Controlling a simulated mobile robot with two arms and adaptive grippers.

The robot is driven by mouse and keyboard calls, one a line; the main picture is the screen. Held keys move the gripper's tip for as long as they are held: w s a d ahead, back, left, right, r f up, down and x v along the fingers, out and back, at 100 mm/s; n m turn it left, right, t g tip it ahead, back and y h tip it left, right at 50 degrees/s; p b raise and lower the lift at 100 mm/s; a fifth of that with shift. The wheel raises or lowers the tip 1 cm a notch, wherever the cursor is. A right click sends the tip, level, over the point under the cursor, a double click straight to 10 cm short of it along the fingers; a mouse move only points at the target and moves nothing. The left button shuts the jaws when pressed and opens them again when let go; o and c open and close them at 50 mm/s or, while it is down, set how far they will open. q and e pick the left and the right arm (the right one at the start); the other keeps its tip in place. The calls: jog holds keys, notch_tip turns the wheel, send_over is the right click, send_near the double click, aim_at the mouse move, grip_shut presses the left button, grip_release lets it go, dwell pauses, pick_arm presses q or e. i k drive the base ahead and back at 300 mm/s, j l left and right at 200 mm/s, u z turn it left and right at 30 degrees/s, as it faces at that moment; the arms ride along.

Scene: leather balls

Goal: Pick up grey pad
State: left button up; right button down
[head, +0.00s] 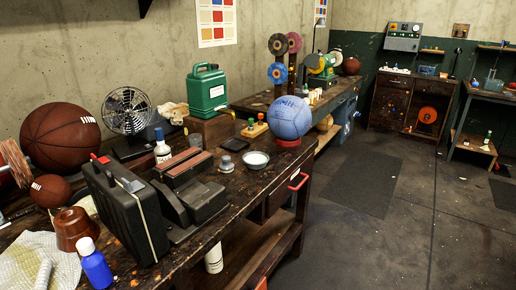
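A small flat grey piece (235,144), which may be the grey pad, lies on the near workbench (237,184) behind a round metal tin (226,163) and a white bowl (255,160). It is too small to tell for certain. A block with reddish-brown pads (188,165) sits to its left, nearer to me. Neither of my grippers is in the head view.
A black case (125,210), a blue bottle (94,264), a brown pot (74,229) and brown balls (60,136) crowd the bench's left end. A blue ball (289,118) rests on a red ring at its far end. The floor at right is mostly open, with dark mats (360,182).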

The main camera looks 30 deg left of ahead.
aim_at(227, 167)
jog(key=i+u, duration=0.25)
jog(key=i, duration=0.2)
jog(key=i+l+u, duration=0.2)
jog(key=i, duration=0.25)
jog(key=i+l+u, duration=0.25)
jog(key=i, duration=0.2)
